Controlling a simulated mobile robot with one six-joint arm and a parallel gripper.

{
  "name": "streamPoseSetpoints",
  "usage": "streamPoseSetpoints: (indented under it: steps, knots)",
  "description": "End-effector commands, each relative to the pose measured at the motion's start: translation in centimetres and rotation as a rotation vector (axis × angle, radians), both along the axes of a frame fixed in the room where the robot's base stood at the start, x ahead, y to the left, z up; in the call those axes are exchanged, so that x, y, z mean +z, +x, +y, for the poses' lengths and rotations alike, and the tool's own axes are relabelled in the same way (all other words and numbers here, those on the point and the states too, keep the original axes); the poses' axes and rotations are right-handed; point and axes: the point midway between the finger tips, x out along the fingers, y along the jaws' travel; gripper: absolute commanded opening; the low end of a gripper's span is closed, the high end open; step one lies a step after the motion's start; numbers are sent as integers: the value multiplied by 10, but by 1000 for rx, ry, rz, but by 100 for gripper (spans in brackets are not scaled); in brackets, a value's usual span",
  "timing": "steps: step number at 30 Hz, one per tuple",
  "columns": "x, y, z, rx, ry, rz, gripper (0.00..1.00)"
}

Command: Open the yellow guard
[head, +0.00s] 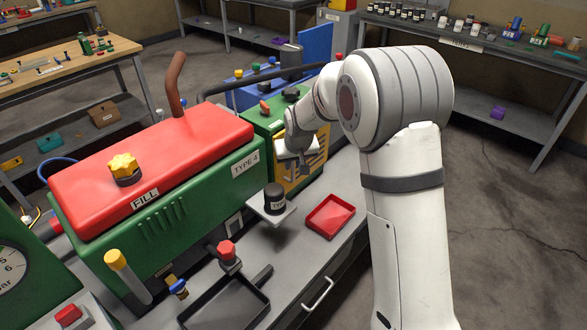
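The yellow guard (289,183) is an upright slotted panel on the front of the small green machine (262,124), at the centre of the head view. It looks shut against the machine, but my arm covers its upper part. My gripper (311,168) is in front of the guard, close to its face. I cannot tell whether it touches the guard. The fingers are small and dark here, so their opening does not show.
A larger green machine with a red top (150,165) stands left of the guard. A black-capped container (275,197) on a small ledge and a red tray (331,215) are below the guard. A black tray (225,305) lies nearer. Shelves (520,110) stand at the back right.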

Motion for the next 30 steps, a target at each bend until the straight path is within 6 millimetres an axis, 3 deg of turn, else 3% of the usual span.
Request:
streamPoseSetpoints:
  steps: [9,20,27,30]
  knots:
    - [-38,15,5,0,0,1,20]
    - [-43,17,6,0,0,0,20]
    - [-43,17,6,1,1,0,0]
    - [-43,16,6,1,1,0,0]
